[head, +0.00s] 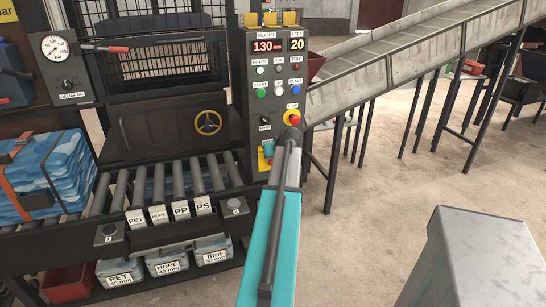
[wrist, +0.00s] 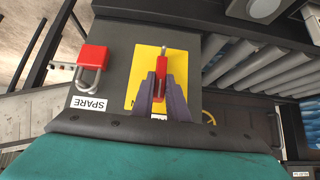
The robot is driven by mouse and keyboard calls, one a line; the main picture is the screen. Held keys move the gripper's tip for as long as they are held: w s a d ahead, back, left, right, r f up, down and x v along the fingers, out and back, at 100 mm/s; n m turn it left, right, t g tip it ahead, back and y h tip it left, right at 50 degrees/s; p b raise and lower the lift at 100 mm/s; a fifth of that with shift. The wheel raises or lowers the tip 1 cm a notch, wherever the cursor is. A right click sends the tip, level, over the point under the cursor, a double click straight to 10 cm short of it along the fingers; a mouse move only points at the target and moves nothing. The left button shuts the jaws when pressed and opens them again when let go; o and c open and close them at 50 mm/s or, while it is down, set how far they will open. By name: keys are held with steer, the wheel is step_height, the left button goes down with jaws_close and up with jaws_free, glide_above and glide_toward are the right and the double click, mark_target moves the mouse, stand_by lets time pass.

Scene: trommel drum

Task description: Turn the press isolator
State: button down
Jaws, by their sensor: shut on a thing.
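The press isolator shows in the wrist view as a red handle (wrist: 161,70) on a yellow plate (wrist: 146,62), on a dark panel. The handle lies along the picture's vertical, its tip near the top of the plate. My gripper (wrist: 162,84) has its two dark fingers on either side of the red handle and is shut on it. The lower part of the plate and its lettering are mostly hidden by the fingers. In the head view a bit of the yellow plate (head: 263,161) shows low on the control column, and my arm hides the handle.
A red padlock (wrist: 92,56) hangs left of the plate above a SPARE label (wrist: 89,103). Above the isolator in the head view is the button panel (head: 276,75) with 130 and 20 displays. Rollers (head: 170,182) lie left; a conveyor (head: 400,50) rises right.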

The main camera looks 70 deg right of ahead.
steer(key=shift+a+f, duration=0.15)
steer(key=c, duration=1.7)
jaws_free()
steer(key=shift+c, duration=0.2)
steer(key=shift+r, duration=0.2)
steer(key=b+v, duration=0.1)
steer(key=v, duration=1.2)
steer(key=shift+s+a+r, duration=0.15)
steer(key=shift+s+r, duration=0.05)
